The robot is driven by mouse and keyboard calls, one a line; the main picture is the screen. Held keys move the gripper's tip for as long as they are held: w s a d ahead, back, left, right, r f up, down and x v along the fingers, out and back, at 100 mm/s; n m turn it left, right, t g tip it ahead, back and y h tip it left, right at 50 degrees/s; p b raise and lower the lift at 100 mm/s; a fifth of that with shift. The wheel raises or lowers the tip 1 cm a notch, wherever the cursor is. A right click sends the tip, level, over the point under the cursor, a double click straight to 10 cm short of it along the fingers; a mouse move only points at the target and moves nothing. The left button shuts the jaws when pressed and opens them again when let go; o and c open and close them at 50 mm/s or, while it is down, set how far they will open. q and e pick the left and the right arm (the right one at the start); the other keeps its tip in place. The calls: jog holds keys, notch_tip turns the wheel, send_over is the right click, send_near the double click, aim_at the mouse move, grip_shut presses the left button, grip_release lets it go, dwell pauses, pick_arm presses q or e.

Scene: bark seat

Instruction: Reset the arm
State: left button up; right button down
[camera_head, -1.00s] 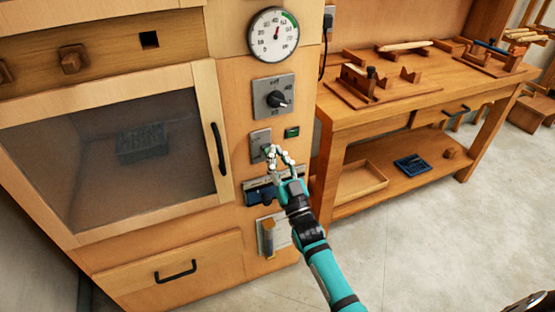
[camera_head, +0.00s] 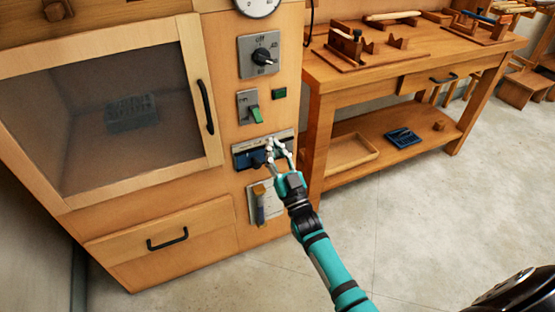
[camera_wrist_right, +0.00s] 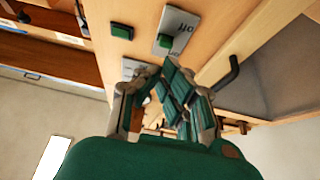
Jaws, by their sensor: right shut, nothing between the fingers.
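My right arm reaches up from the bottom in the head view. Its gripper (camera_head: 276,145) is shut and empty, in front of the wooden cabinet's control panel. It is just below a switch plate with a green lever (camera_head: 254,114) and overlaps the dark blue item on a metal ledge (camera_head: 246,148). I cannot tell whether it touches them. In the right wrist view the gripper (camera_wrist_right: 160,78) has its fingers bent inward, with the green switch lever (camera_wrist_right: 164,41) and its plate marked "off" beyond them. My left gripper is not in view.
The cabinet has a glazed door with a black handle (camera_head: 205,107), a rotary knob (camera_head: 262,57) and a lower drawer handle (camera_head: 167,241). A wooden workbench (camera_head: 365,75) with jigs stands at the right, a shallow tray (camera_head: 338,153) on its shelf. Open floor lies in front.

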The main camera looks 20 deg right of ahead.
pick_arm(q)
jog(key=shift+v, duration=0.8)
